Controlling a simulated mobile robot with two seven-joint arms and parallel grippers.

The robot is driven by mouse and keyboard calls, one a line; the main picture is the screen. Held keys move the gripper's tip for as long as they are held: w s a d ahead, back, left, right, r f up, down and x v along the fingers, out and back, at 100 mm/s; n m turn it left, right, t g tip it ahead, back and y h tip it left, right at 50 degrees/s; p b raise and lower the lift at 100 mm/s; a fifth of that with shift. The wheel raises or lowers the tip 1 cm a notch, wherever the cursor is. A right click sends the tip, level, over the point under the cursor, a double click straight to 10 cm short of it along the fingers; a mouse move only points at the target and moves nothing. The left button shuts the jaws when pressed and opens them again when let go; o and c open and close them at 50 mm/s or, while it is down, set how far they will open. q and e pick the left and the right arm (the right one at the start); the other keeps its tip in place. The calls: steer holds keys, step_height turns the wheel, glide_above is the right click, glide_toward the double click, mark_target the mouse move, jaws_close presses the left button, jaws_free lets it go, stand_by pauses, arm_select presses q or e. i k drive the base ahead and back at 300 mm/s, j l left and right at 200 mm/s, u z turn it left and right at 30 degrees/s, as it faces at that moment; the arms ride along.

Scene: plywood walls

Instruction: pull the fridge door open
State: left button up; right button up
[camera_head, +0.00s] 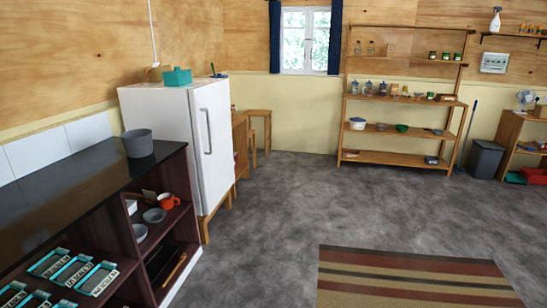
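The white fridge (165,125) stands against the left wall, just beyond the dark counter. Its door (213,145) faces right, toward the open floor, and looks shut. A light vertical handle (208,131) runs along the door, nearer its left edge in the picture. The fridge rests on wooden legs. Neither of my grippers shows in the head view.
A dark counter (70,190) with a grey pot (137,143) and open shelves is at the left. The grey floor (270,220) before the door is clear; a striped rug (410,278) lies right.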

mark_target(215, 172)
steer(key=i, duration=3.9)
steer(key=u, duration=0.45)
